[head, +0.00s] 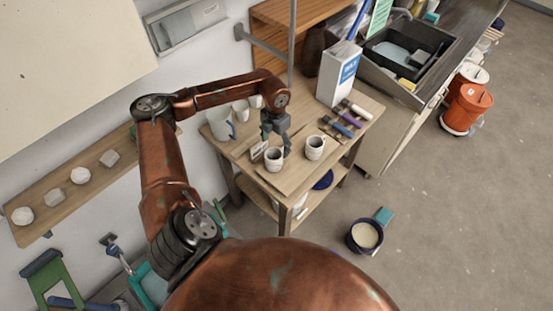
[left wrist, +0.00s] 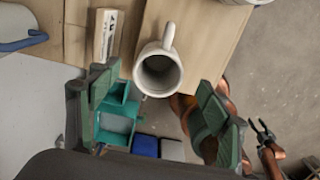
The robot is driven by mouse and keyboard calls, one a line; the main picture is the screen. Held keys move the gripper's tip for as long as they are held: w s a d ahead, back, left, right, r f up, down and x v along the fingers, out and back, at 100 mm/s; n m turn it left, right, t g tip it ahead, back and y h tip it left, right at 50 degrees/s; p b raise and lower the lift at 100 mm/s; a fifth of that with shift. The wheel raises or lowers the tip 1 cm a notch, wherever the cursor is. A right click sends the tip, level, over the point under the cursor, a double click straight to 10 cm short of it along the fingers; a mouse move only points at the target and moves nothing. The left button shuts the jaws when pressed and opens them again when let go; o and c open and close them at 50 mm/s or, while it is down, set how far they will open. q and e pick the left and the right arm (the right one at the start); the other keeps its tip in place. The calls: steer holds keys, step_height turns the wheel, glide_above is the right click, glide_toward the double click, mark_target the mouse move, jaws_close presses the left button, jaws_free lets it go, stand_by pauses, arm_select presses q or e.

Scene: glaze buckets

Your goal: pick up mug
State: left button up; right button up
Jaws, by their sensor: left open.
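A whitish mug (head: 273,160) stands upright near the front edge of the wooden table, beside a small card (head: 258,150). In the left wrist view, this mug (left wrist: 158,72) shows its open top, with its handle pointing up in the picture. My left gripper (head: 277,143) is open just above and behind the mug. In the wrist view its green-padded fingers are spread to either side of the mug's near side, apart from it. A second mug (head: 315,148) stands to the right. A dark pronged shape on a copper arm (left wrist: 262,133) looks like my right gripper; its jaws are unclear.
A pitcher (head: 220,124) and pale cups stand at the table's back left. Brushes and tools (head: 345,122) and a white-blue box (head: 338,73) are at the right. A glaze bucket (head: 364,237) stands on the floor. The table's front corner is clear.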

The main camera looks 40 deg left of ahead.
mark_target(275, 154)
arm_select(q)
steer(key=f, duration=0.1)
steer(key=f+p, duration=0.1)
steer(key=f, duration=0.1)
steer(key=f+p, duration=0.1)
steer(key=f, duration=0.1)
steer(key=shift+s+f, duration=0.15)
steer(key=shift+s, duration=0.1)
steer(key=shift+f, duration=0.55)
steer(key=shift+c, duration=0.7)
steer(key=c, duration=1.4)
steer(key=shift+o, duration=0.2)
steer(key=shift+r, duration=0.1)
